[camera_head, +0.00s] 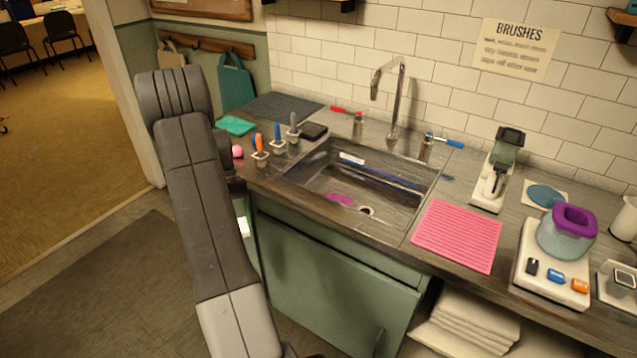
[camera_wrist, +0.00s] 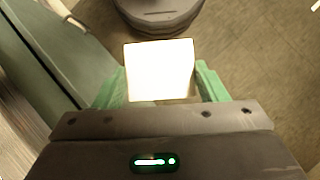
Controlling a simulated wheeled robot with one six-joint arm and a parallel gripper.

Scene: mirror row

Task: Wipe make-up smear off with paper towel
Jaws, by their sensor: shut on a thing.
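My gripper (camera_wrist: 162,82) shows in the wrist view with its green fingers on either side of a white, square paper towel (camera_wrist: 160,68). It is shut on the towel, which hangs over the floor beside the green cabinet. In the head view my arm hides most of the gripper; a small bit of the white towel (camera_head: 243,226) shows at the arm's right edge. A magenta patch (camera_head: 340,199), which looks like the make-up smear, lies inside the sink near the drain. The towel is well apart from it.
The steel sink (camera_head: 400,200) has a tall faucet (camera_head: 398,95) behind it. A pink ribbed mat (camera_head: 457,236) lies to its right. Small holders with upright tools (camera_head: 278,140) and a teal cloth (camera_head: 235,125) stand left. A scale with a purple-rimmed bowl (camera_head: 567,235) is far right.

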